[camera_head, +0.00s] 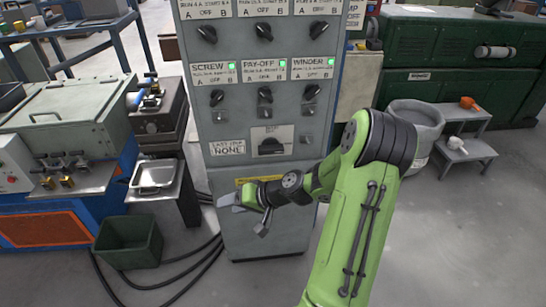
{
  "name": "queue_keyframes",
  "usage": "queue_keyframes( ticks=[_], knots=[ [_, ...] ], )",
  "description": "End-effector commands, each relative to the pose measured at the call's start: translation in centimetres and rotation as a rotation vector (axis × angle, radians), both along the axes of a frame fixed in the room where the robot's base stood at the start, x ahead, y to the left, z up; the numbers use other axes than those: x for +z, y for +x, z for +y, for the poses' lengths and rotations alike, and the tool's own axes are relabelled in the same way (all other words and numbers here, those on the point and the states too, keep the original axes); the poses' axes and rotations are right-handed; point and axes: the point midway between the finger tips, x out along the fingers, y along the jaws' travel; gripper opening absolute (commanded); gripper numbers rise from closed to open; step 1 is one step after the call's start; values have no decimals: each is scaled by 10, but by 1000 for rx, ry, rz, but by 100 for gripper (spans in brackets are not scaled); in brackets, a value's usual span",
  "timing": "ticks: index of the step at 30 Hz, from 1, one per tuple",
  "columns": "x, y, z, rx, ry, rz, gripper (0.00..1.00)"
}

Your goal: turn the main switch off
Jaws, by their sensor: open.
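A grey control cabinet (235,165) stands upright in the middle. Low on its front is a large black rotary switch (271,146) on a white plate. It looks like the main switch, but its label is too small to read. Its handle appears to lie roughly level. My green arm comes in from the lower right, and my gripper (241,214) is in front of the cabinet's lower part. In the picture it is below and left of the large switch, apart from it. The jaws are open and empty. My wrist covers part of a yellow label (243,181).
Several smaller black knobs with green lamps fill the panel above, including SCREW, PAY-OFF (265,95) and WINDER. A "NONE" plate (227,147) is left of the large switch. A green bin (128,243) and cables lie at left. A step stool (465,150) stands right.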

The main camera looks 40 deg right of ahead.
Motion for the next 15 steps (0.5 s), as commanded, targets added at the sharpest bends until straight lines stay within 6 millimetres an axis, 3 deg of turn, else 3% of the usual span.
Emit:
queue_keyframes(
  ticks=[1,4,6,9,12,15],
  knots=[
    [-15,4,-27,-114,103,-63,49],
    [-24,7,-88,-366,284,-229,49],
    [-28,-2,-134,-545,388,-341,49],
    [-33,-22,-186,-751,490,-465,49],
    [-36,-36,-212,-859,538,-530,49],
    [-36,-34,-219,-881,546,-544,49]
  ],
)
